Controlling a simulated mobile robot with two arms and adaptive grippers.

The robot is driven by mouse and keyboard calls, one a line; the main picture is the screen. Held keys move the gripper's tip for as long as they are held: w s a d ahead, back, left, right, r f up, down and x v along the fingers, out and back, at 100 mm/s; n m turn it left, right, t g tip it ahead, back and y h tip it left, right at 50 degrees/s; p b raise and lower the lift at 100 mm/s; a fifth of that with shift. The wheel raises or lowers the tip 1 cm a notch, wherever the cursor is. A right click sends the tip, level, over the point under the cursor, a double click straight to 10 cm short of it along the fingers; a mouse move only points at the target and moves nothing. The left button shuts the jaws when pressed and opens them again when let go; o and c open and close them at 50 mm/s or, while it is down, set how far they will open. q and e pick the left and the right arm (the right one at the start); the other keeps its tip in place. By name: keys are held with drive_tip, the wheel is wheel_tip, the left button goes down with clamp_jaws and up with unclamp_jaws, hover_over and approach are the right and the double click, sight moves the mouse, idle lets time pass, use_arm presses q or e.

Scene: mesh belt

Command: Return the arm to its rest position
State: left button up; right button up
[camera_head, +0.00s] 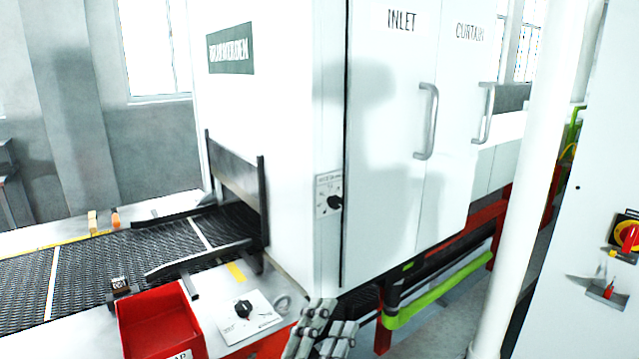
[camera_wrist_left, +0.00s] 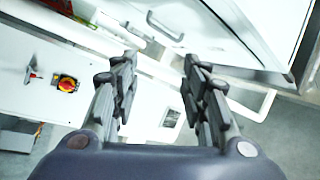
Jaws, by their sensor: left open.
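My left gripper (camera_head: 325,328) shows at the bottom middle of the head view, in front of the lower corner of the white machine housing (camera_head: 270,150). In the left wrist view my left gripper (camera_wrist_left: 158,85) has its two fingers apart, with nothing between them. Its fingers point toward white panels and a handle. Most of my left arm is out of the head view. My right gripper is not in either view.
A mesh belt (camera_head: 80,262) runs into the housing's opening. A red bin (camera_head: 158,325) and a panel with a black knob (camera_head: 243,311) stand in front of it. A white pipe (camera_head: 520,200) and a cabinet with a red-yellow switch (camera_head: 627,236) are at right.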

use_arm(q)
drive_tip(key=s+a+f+n+g+y, duration=0.25)
drive_tip(key=a+f+n+y, duration=0.3)
drive_tip(key=a+f, duration=0.35)
drive_tip(key=s+a+f+n+g+y, duration=0.2)
drive_tip(key=a+f+n+g+y, duration=0.3)
drive_tip(key=a+f, duration=0.4)
drive_tip(key=s+a+f+n+g, duration=0.2)
drive_tip(key=s+f+n+g, duration=0.15)
drive_tip(key=s+f, duration=0.45)
drive_tip(key=s+a+f+n+g, duration=0.2)
drive_tip(key=s+f+g, duration=0.25)
drive_tip(key=s, duration=0.75)
wheel_tip(320, 180, down, 26)
drive_tip(key=s+f+g, duration=0.1)
drive_tip(key=s, duration=0.1)
drive_tip(key=s+a+f+m+g, duration=0.1)
drive_tip(key=s+a+f, duration=0.2)
drive_tip(key=s+f, duration=1.2)
drive_tip(key=shift+s, duration=0.55)
